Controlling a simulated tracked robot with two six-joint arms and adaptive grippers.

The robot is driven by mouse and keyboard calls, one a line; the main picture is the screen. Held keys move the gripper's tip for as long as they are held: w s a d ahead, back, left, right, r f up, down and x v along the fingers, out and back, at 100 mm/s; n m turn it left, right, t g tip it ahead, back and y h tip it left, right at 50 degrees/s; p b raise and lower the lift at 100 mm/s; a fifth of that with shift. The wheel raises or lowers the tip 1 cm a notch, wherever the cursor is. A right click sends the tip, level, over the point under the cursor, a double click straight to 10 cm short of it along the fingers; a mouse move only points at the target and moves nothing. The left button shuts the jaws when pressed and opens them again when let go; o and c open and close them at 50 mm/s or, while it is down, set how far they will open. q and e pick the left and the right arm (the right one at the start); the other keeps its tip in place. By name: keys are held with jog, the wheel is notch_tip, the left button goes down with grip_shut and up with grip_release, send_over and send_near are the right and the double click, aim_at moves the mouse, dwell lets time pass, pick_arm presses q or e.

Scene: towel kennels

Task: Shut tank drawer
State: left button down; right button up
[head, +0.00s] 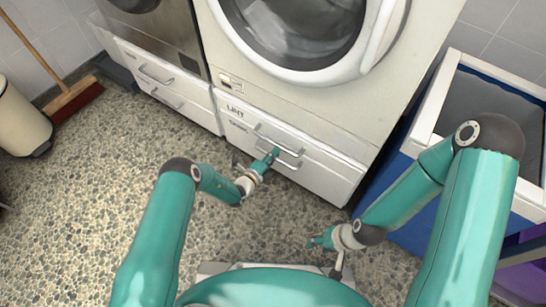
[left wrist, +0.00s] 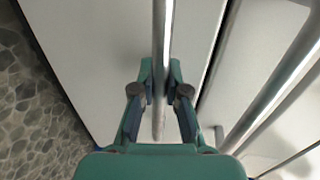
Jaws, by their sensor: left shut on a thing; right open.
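The white pedestal under the big front-loading machine has two bar handles on its front, one above the other. My left gripper (head: 273,154) is shut on the lower handle (head: 292,164). In the left wrist view this handle (left wrist: 162,40) runs between the fingers of my left gripper (left wrist: 160,95), across a plain white drawer front (left wrist: 95,60). The upper handle (left wrist: 275,90) shows to the right there. A label near the upper handle seems to read LINT; the one below it is too small to read. I cannot tell how far the lower drawer stands out. My right gripper (head: 314,242) is open and empty over the floor.
A blue and white bin (head: 432,118) stands to the right of the machine. Another machine with handled drawers (head: 165,85) stands to the left. A broom (head: 75,98) and a cream bin (head: 20,125) are at far left. The pebbled floor in front is clear.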

pick_arm(q)
jog(key=c, duration=1.2)
grip_release()
jog(key=shift+w, duration=0.1)
jog(key=shift+s+a, duration=0.15)
jog(key=shift+s, duration=0.25)
jog(key=v, duration=1.1)
jog(key=shift+a, duration=0.1)
